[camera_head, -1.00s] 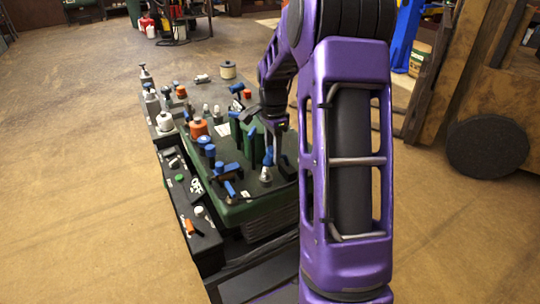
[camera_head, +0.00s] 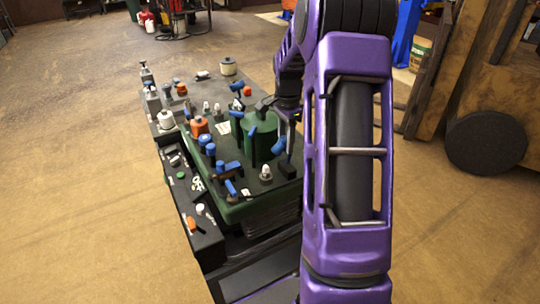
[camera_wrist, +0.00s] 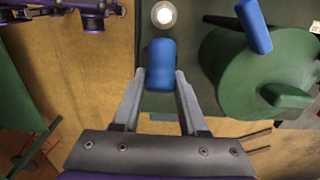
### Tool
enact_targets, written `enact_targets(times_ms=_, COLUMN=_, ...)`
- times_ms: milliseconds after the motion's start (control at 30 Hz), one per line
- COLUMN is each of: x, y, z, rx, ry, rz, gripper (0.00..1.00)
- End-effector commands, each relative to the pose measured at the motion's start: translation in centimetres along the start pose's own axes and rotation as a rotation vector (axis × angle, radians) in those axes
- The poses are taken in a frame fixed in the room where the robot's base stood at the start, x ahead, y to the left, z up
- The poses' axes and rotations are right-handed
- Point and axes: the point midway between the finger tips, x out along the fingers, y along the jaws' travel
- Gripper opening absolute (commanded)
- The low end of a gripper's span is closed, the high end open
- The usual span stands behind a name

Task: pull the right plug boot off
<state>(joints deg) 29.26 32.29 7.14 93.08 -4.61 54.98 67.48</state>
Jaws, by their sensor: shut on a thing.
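My gripper (camera_wrist: 162,76) is shut on the blue plug boot (camera_wrist: 160,60) in the wrist view, with one grey finger on each side of it. The boot also shows in the head view (camera_head: 279,145), raised above the dark deck. A pale plug (camera_head: 266,172) stands bare on the deck, apart from the boot and a little to its left. The bare plug's round top also shows in the wrist view (camera_wrist: 163,14), just beyond the boot. My purple arm hides the right part of the deck in the head view.
A green cylinder (camera_head: 262,140) with a blue-tipped lever stands close to the boot. Several blue, orange and white parts crowd the deck's left side. A side tray (camera_head: 206,245) runs along the left edge. The floor at left is open.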

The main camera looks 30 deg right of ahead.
Motion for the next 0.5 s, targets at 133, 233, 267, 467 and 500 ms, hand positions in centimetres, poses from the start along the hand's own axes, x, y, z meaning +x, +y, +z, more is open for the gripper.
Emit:
enact_targets(times_ms=133, x=-0.2, y=-0.1, z=-1.1, rx=0.003, ry=0.003, rz=-0.004, gripper=0.22)
enact_targets(times_ms=233, x=-0.3, y=-0.1, z=-1.8, rx=0.002, ry=0.004, rz=-0.004, gripper=0.22)
enact_targets(times_ms=267, x=-0.3, y=-0.1, z=-2.0, rx=0.002, ry=0.004, rz=-0.003, gripper=0.22)
enact_targets(times_ms=467, x=-0.2, y=-0.1, z=-2.6, rx=0.001, ry=0.004, rz=-0.003, gripper=0.22)
enact_targets(times_ms=500, x=-0.2, y=-0.1, z=-2.7, rx=0.001, ry=0.004, rz=-0.004, gripper=0.22)
